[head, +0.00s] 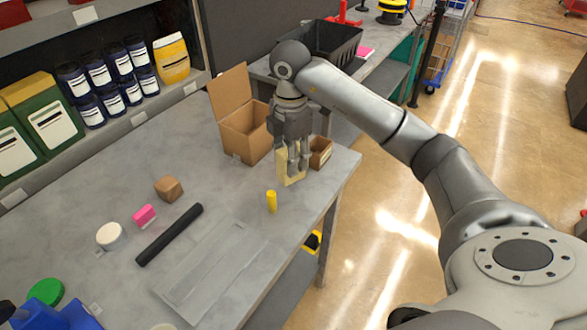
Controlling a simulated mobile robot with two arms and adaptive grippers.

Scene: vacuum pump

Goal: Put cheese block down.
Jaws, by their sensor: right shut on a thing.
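The pale yellow cheese block (284,173) is held upright between the fingers of my right gripper (297,164). The gripper points down and its fingers cover part of the block. The block is over the right part of the grey workbench (235,205), near its far right corner. I cannot tell whether its lower edge touches the bench top.
An open cardboard box (243,132) and a small brown box (320,152) stand close to the gripper. A yellow cylinder (271,201) stands just in front. A black rod (170,234), brown cube (169,188) and pink block (145,216) lie farther left.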

